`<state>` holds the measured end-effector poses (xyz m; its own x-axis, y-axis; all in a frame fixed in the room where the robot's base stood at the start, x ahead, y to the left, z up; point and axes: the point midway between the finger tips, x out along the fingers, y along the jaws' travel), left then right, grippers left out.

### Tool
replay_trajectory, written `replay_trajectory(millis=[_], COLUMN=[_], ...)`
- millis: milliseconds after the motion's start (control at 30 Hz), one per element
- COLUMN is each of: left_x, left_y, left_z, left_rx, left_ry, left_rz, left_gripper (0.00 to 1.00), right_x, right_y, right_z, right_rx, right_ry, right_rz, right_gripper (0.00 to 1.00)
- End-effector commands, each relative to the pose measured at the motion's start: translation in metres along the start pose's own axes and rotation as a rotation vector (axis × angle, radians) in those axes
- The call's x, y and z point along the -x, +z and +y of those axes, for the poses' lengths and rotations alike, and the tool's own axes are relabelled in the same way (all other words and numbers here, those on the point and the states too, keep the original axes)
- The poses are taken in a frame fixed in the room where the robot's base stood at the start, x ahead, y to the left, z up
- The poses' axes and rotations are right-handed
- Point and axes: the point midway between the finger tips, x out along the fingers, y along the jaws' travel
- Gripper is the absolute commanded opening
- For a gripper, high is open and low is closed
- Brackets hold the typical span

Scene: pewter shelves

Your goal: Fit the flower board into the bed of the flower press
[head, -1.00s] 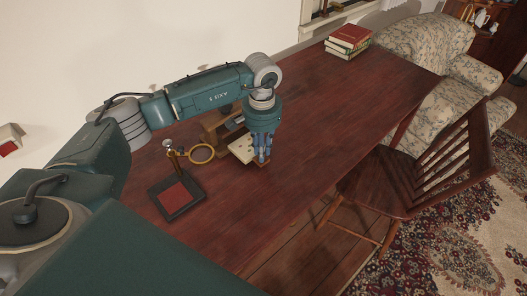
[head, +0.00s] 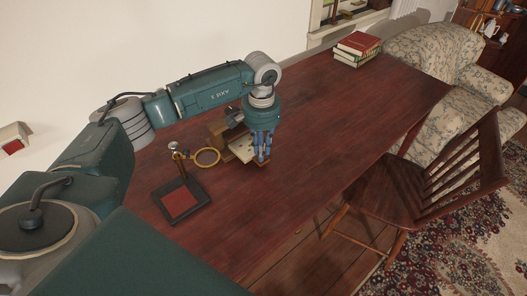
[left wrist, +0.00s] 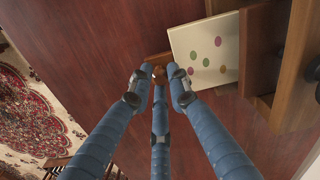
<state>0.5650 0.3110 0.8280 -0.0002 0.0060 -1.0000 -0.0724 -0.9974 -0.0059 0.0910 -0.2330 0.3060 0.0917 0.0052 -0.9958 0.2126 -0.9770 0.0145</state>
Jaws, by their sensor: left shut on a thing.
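The flower board is a cream square with coloured dots (left wrist: 205,50), lying in a wooden tray or drawer that sticks out of a small wooden case; it also shows in the head view (head: 243,149). My left gripper (head: 262,154) points down at the front edge of that drawer. In the left wrist view its three fingers (left wrist: 158,80) are closed around a small brown knob (left wrist: 147,69), beside the board and not on it. What looks like the flower press, a black frame with a red bed (head: 181,201) and a post, stands left of the case. My right gripper is out of view.
The wooden case (head: 218,134) stands by the wall, partly behind my gripper. A brass ring (head: 207,157) stands out beside the press post. Books (head: 357,49) lie at the far end of the table. A wooden chair (head: 405,190) stands at the right side. The middle of the table is clear.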

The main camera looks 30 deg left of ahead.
Motion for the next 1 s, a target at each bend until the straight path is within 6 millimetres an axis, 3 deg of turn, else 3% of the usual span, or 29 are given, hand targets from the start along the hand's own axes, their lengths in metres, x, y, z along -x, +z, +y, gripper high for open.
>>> replay_trajectory(millis=[1000], left_x=[0.000], left_y=[-0.008], left_z=[-0.030], left_rx=[0.000], left_ry=[0.000], left_rz=[0.001], left_gripper=[0.00], right_x=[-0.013], right_y=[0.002], right_z=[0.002], right_rx=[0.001], right_ry=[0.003], right_rz=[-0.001], right_gripper=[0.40])
